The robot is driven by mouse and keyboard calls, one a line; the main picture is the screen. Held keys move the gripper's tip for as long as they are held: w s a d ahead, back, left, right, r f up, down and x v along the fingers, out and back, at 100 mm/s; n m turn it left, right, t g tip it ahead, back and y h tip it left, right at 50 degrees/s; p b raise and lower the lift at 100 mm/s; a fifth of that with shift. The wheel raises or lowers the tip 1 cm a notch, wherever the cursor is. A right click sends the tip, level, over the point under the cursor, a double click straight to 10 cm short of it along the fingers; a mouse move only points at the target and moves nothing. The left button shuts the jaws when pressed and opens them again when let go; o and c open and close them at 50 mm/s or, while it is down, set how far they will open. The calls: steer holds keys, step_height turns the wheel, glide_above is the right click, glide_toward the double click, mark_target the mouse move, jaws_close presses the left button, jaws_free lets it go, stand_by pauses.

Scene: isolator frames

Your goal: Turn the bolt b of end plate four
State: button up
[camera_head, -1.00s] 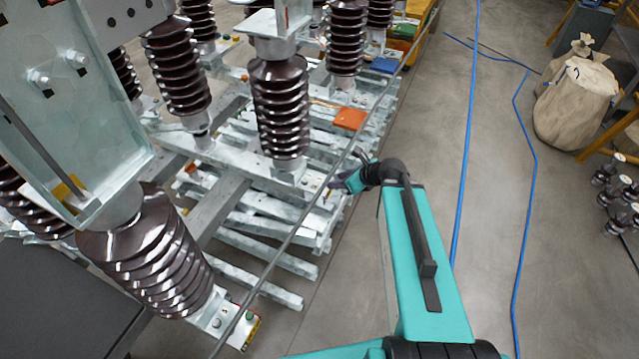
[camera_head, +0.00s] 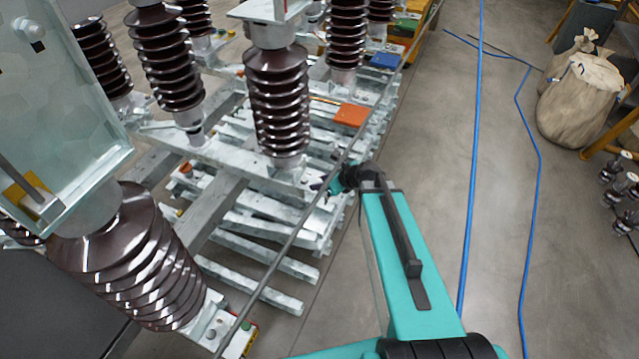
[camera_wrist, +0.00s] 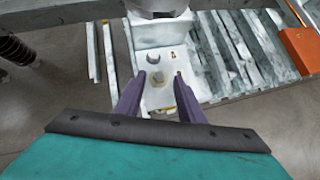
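In the wrist view, a pale metal end plate (camera_wrist: 147,98) lies below the base of an insulator. A small dull bolt head (camera_wrist: 158,80) sits on it, with a dark round mark or fitting (camera_wrist: 153,58) beyond it. I cannot read which bolt or plate this is. My gripper (camera_wrist: 159,75) is open, its two purple fingers either side of the bolt head in the picture, with a gap on both sides. I cannot tell how high the fingertips are above the plate. In the head view my gripper (camera_head: 330,186) is small, at the plate's right end (camera_head: 311,184).
A long grey rod (camera_head: 289,243) runs diagonally beside my arm. Brown ribbed insulators (camera_head: 277,105) stand on the frames. An orange block (camera_head: 352,115) lies on the slats. Sacks (camera_head: 580,100) stand at right.

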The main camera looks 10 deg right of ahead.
steer(key=shift+w+a+f, duration=0.2)
jaws_close()
steer(key=shift+w+d+n, duration=0.1)
steer(key=shift+n, duration=0.3)
